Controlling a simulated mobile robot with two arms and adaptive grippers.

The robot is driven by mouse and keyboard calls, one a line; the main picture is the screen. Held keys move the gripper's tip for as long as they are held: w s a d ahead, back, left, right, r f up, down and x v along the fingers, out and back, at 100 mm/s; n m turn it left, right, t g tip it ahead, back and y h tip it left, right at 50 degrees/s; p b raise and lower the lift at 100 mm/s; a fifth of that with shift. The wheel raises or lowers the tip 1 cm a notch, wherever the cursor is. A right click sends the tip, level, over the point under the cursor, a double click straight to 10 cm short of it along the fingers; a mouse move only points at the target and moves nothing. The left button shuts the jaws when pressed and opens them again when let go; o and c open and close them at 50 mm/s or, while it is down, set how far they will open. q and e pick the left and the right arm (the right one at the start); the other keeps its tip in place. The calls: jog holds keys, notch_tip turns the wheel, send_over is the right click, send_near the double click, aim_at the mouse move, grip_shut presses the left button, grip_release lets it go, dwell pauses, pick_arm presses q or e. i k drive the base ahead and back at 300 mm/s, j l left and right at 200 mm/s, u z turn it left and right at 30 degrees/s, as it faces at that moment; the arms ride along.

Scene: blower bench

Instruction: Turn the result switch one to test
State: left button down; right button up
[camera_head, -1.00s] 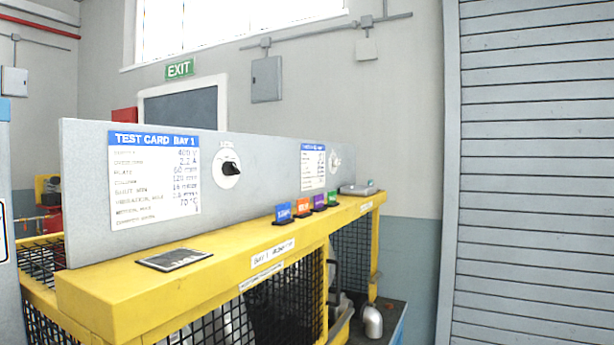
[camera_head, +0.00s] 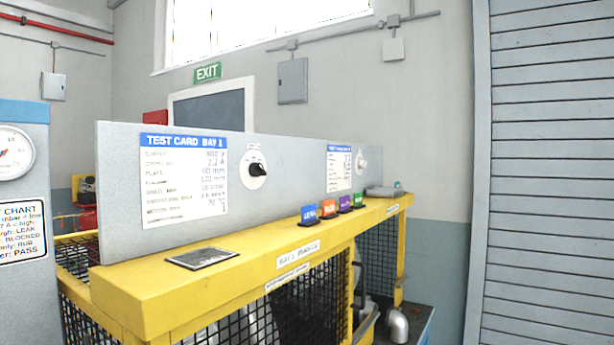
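A round rotary switch (camera_head: 254,170) with a black knob on a white dial sits on the grey panel (camera_head: 290,165), right of the card headed "TEST CARD BAY 1" (camera_head: 184,185). A second, similar switch (camera_head: 361,161) is farther along the panel, beside another card (camera_head: 339,168). The labels around both dials are too small to read, so I cannot tell which position either knob points to. Neither of my grippers is in view.
The panel stands on a yellow bench beam (camera_head: 150,297) over black mesh. A dark plate (camera_head: 202,257) and several coloured tags (camera_head: 328,209) sit on the beam. A gauge panel (camera_head: 22,240) stands at the left. A grey shutter (camera_head: 545,180) fills the right.

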aim_at(256, 170)
jog(key=i+l+u, duration=0.15)
jog(key=u, duration=1.05)
jog(key=i+l+u, duration=0.1)
jog(key=l+u, duration=0.25)
jog(key=l, duration=0.3)
jog(key=l+u, duration=0.3)
jog(key=l, duration=0.35)
jog(key=l+u, duration=0.35)
jog(key=l, duration=0.3)
jog(key=k+l+u, duration=0.15)
jog(key=l+u, duration=0.15)
jog(key=l, duration=0.3)
